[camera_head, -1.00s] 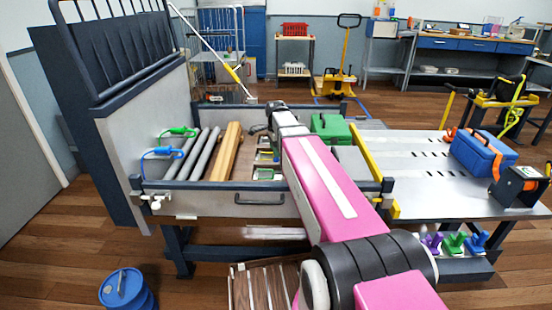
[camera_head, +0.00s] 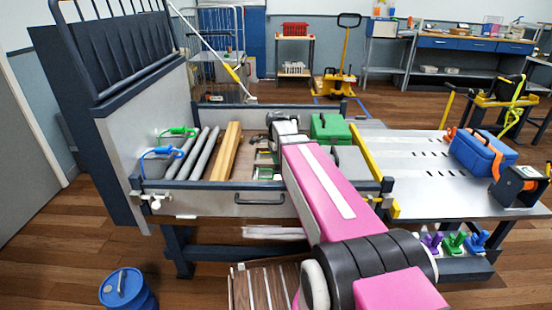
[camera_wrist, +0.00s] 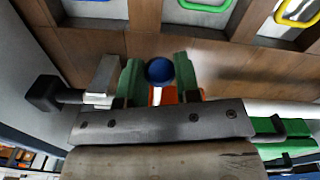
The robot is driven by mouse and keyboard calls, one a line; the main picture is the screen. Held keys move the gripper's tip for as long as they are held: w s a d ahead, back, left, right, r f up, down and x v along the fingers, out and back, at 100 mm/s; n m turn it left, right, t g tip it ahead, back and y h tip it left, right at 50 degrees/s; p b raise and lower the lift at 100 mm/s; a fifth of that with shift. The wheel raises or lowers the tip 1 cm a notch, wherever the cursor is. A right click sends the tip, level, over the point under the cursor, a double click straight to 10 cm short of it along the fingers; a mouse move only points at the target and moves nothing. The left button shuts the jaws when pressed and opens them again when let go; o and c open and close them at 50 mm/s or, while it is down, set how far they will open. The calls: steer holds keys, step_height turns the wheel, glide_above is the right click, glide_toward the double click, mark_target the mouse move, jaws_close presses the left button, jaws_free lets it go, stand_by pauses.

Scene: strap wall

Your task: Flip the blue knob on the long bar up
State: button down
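In the wrist view, a round blue knob (camera_wrist: 159,70) sits between the two green fingers of my gripper (camera_wrist: 159,73). The fingers flank it closely on both sides; I cannot tell whether they press on it. An orange part (camera_wrist: 190,95) shows just below the knob, partly hidden by the right finger. I cannot make out the long bar. In the head view, my gripper's fingers and the knob are hidden at the far end of my pink arm, over the right part of the grey-walled tray (camera_head: 210,204).
A silver block with a dark rod (camera_wrist: 45,94) is left of the fingers. In the head view, a green box (camera_head: 330,128) stands right of my wrist; grey tubes (camera_head: 192,155) lie left.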

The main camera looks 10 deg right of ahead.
steer(key=shift+s+d+r+t+y, duration=0.1)
steer(key=shift+d+r+t+y, duration=0.15)
steer(key=shift+r+y, duration=0.65)
steer(key=shift+d+r+t+y, duration=0.2)
steer(key=shift+r+y, duration=0.25)
steer(key=shift+y, duration=0.85)
steer(key=c, duration=0.8)
jaws_free()
steer(key=v, duration=1)
steer(key=shift+d+r, duration=0.1)
steer(key=shift+r, duration=0.25)
